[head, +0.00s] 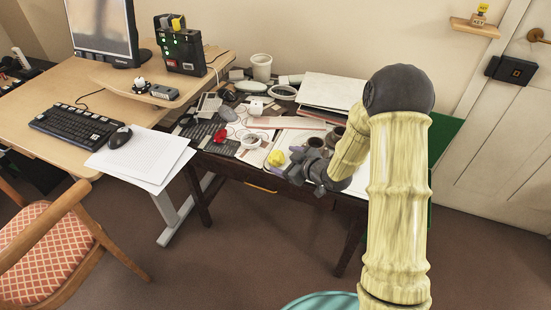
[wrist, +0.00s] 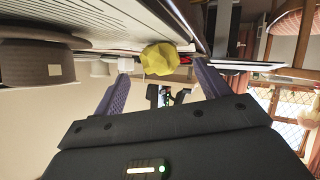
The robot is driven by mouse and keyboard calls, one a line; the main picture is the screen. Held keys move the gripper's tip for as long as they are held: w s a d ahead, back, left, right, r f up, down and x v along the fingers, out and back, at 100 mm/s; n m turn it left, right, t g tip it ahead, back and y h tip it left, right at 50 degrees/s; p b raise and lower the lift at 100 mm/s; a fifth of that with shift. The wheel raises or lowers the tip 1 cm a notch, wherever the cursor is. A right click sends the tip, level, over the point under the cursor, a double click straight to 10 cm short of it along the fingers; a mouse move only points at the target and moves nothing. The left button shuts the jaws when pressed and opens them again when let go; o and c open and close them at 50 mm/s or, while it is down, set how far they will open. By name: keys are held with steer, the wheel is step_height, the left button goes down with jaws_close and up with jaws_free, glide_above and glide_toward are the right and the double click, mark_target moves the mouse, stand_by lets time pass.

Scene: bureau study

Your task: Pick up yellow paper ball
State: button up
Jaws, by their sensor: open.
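The yellow paper ball (head: 276,158) is small and crumpled and lies on the cluttered dark desk, just left of my gripper (head: 297,172) in the head view. In the wrist view, the ball (wrist: 158,58) shows between and beyond the two purple-grey fingers of my gripper (wrist: 163,74). The fingers are apart, with nothing between their pads that I can see. I cannot tell the exact gap from the fingertips to the ball.
A red crumpled thing (head: 220,136) and a tape roll (head: 250,141) lie left of the ball. Dark round pots (head: 316,142) stand close beside my gripper. White papers (head: 330,92) lie at the back. A keyboard (head: 76,125) and mouse (head: 120,137) are on the neighbouring desk.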

mark_target(280, 159)
steer(key=x, duration=0.4)
steer(key=shift+d, duration=0.15)
steer(key=shift+s, duration=0.1)
steer(key=c, duration=1.1)
